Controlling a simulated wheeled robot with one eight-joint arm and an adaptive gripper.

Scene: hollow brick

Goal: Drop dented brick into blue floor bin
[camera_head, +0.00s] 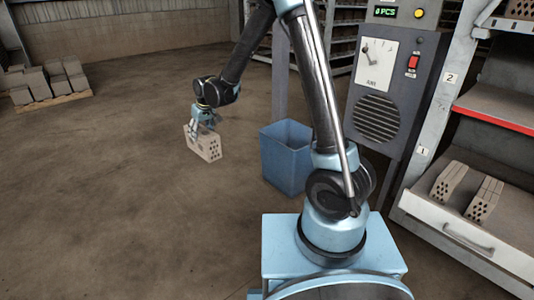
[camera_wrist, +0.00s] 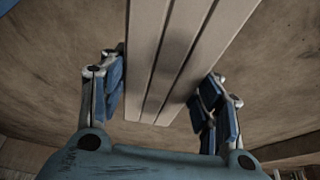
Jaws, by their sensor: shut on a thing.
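The brick (camera_head: 205,146) is pale grey-beige with several round holes in its end face. My gripper (camera_head: 207,125) is shut on it and holds it above the floor, left of the bin. In the wrist view the brick (camera_wrist: 178,62) shows as a long grooved block between the blue finger pads of my gripper (camera_wrist: 158,98). No dent shows clearly in either view. The blue floor bin (camera_head: 286,158) stands upright on the floor, right of the held brick and apart from it. The bin's inside is mostly hidden, and my arm passes in front of its right side.
A grey control cabinet (camera_head: 390,85) with a dial and a "0 PCS" display stands behind the bin. A shelf drawer (camera_head: 465,225) at the right holds two hollow bricks (camera_head: 468,190). A pallet (camera_head: 52,101) of blocks lies far left. The floor (camera_head: 110,190) at left is clear.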

